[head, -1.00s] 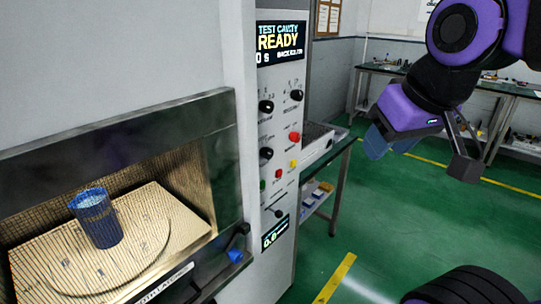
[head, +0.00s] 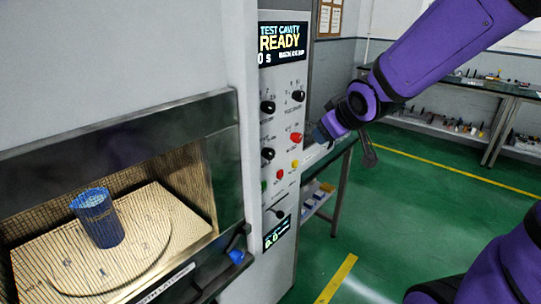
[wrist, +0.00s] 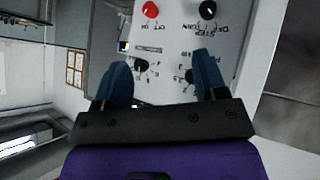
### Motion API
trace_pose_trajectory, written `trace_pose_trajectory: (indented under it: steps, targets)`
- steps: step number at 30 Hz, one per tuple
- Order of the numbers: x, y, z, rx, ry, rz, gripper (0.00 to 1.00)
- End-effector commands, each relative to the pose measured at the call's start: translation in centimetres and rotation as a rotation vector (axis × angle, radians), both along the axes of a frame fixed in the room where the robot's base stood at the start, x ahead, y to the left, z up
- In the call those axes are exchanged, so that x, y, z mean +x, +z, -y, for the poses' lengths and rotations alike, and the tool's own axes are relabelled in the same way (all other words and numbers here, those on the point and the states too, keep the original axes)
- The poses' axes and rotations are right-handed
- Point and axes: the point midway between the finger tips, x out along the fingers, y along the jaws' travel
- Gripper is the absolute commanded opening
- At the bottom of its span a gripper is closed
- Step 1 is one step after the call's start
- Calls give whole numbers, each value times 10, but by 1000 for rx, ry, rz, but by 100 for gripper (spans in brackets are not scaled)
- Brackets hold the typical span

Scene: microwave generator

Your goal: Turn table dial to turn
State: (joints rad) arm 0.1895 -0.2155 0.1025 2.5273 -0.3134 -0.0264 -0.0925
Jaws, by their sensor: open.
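The control panel (head: 282,170) carries several dials, and their labels are too small to tell which one is the table dial. An upper left black dial (head: 267,107), an upper right black dial (head: 298,95), a red dial (head: 296,137) and a lower black dial (head: 267,153) show in the head view. My gripper (head: 323,132) is just right of the panel, pointing at it.
The open microwave cavity (head: 215,195) holds a blue cup (head: 97,218) on a marked round plate. A workbench (head: 335,175) stands behind my gripper. Green floor is clear at right.

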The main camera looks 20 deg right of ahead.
Motion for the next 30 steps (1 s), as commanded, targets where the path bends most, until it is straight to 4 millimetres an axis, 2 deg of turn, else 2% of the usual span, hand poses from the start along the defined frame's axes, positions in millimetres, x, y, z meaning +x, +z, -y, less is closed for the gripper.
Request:
trace_pose_trajectory:
  steps: [1,6,15,24,30]
  targets:
    - [13,-12,1,-5,29,16,66]
    - [48,-42,-2,-4,146,106,66]
    - [85,-97,-18,89,342,286,66]
    - [92,-138,-32,281,466,502,66]
    - [87,-148,-35,381,490,615,66]
